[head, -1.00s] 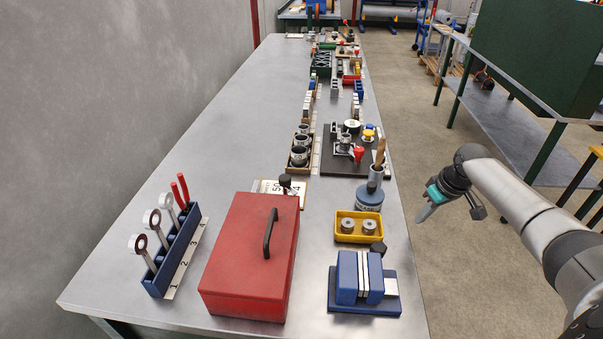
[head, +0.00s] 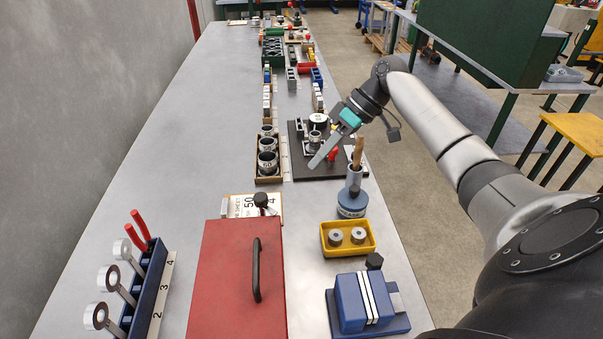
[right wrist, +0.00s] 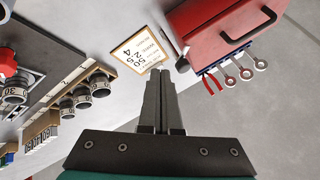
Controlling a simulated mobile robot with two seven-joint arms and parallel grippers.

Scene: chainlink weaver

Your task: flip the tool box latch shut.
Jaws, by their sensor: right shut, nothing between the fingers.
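The red tool box (head: 222,270) with a black handle (head: 256,270) stands on the bench with its lid down; its near end is cut off in the head view. It also shows in the right wrist view (right wrist: 205,35). A black knob (head: 262,200) stands at the box's far end, seemingly on its latch; it shows beside the box in the right wrist view (right wrist: 182,65). The latch's exact position is not clear. My right gripper (head: 316,162) is shut and empty, above the bench beyond the box and to its right, apart from the knob. My left gripper is not in view.
A printed card (head: 238,207) lies beyond the box. A rack of ring gauges (head: 148,290) is at left. A yellow tray (head: 347,251), a blue vise (head: 340,318) and a blue pot (head: 352,204) holding a brush-like tool stand at right. Bare bench lies left.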

